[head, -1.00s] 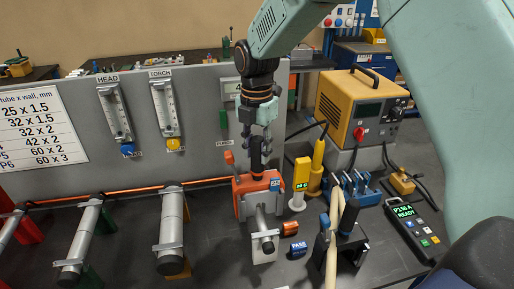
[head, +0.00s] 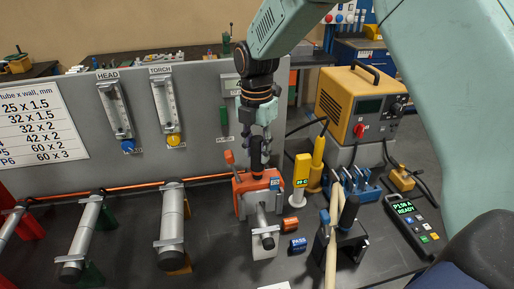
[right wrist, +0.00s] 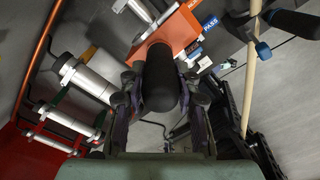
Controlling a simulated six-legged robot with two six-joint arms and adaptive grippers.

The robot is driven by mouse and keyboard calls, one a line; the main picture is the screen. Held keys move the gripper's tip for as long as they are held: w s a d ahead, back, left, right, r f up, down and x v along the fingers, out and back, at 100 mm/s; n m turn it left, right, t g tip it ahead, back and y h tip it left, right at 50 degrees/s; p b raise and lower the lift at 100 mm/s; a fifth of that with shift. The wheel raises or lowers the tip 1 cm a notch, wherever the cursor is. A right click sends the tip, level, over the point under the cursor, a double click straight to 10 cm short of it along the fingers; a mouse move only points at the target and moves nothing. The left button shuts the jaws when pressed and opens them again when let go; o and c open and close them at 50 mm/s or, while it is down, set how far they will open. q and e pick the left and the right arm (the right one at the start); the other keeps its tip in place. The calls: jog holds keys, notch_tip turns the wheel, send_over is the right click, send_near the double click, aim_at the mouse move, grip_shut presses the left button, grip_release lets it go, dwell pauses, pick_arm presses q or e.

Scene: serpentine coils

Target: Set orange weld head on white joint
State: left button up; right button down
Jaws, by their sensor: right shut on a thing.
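The orange weld head (head: 244,202) has a black upright handle (head: 257,157) and sits at the back end of the short grey tube on the white joint (head: 264,246). I cannot tell whether it is fully seated around the tube. My right gripper (head: 257,140) comes down from above and is shut on the handle. In the right wrist view, the handle (right wrist: 160,80) stands between the fingers, with the orange body (right wrist: 172,33) beyond it. My left gripper is not in view.
Grey tubes on green (head: 91,275) and orange (head: 178,264) stands lie to the left. A grey panel (head: 200,130) stands behind.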

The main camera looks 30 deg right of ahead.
aim_at(257, 164)
jog(key=shift+f, duration=2.1)
dwell(1.1)
jog(key=c, duration=0.9)
grip_release()
jog(key=shift+s, duration=0.1)
jog(key=shift+f, duration=0.15)
notch_tip(257, 164, up, 12)
jog(key=shift+r, duration=0.15)
